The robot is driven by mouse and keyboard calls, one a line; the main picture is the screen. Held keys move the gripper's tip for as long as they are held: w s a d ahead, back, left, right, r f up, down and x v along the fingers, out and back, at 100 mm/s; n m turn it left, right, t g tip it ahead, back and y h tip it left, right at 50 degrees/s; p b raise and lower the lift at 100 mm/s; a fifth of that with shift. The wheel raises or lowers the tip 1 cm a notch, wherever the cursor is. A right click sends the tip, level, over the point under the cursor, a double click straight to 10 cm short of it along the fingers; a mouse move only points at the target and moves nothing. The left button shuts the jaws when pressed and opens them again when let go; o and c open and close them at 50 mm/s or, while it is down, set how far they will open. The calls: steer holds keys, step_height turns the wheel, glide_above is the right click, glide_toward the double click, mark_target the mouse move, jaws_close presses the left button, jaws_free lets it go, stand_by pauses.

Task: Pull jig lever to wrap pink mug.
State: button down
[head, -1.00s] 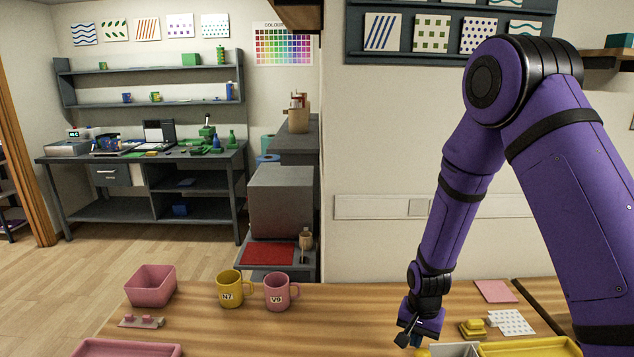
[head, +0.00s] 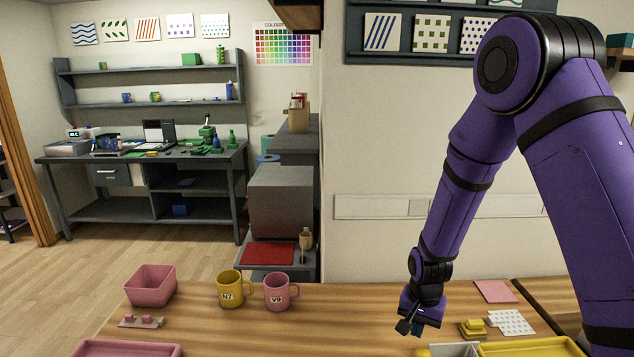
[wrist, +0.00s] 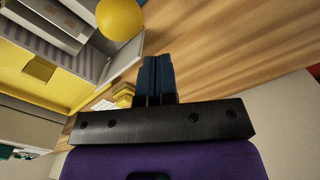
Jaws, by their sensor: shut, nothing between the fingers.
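The pink mug (head: 278,292) marked V9 stands upright on the wooden table, right of a yellow mug (head: 230,290) marked N7. A yellow ball (head: 423,351), seemingly the lever's knob, shows at the bottom edge of the head view. It is also at the top of the wrist view (wrist: 120,18), beside a grey jig (wrist: 62,25). Most of the jig (head: 455,350) is cut off in the head view. My gripper (head: 409,328) is shut and empty, above the table near the ball. Its closed fingers (wrist: 156,72) are apart from the ball in the wrist view.
A yellow tray (head: 530,345) lies right of the jig. A yellow block (head: 473,328), a dotted sheet (head: 511,322) and a pink sheet (head: 495,291) lie behind it. A pink bin (head: 151,286) and pink tray (head: 125,348) are left. The table's middle is clear.

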steer(key=shift+w+r, duration=0.2)
steer(key=shift+r, duration=0.85)
steer(key=shift+w+r, duration=0.15)
steer(key=shift+r, duration=0.85)
steer(key=shift+r, duration=0.1)
steer(key=s+d+r+n+t, duration=0.15)
steer(key=s+r, duration=0.25)
steer(key=r, duration=0.7)
steer(key=s+d+r+n+t, duration=0.15)
steer(key=s+r, duration=0.35)
steer(key=r, duration=0.6)
steer(key=s+d+r+n+t, duration=0.1)
steer(key=s+d+r, duration=0.1)
steer(key=s+r, duration=0.3)
steer(key=s+d+r+n+t, duration=0.1)
steer(key=s+r, duration=0.4)
steer(key=s, duration=0.7)
steer(key=shift+d+r+n, duration=0.35)
steer(key=shift+d+n, duration=0.1)
steer(key=shift+n, duration=0.05)
steer(key=shift+s, duration=0.1)
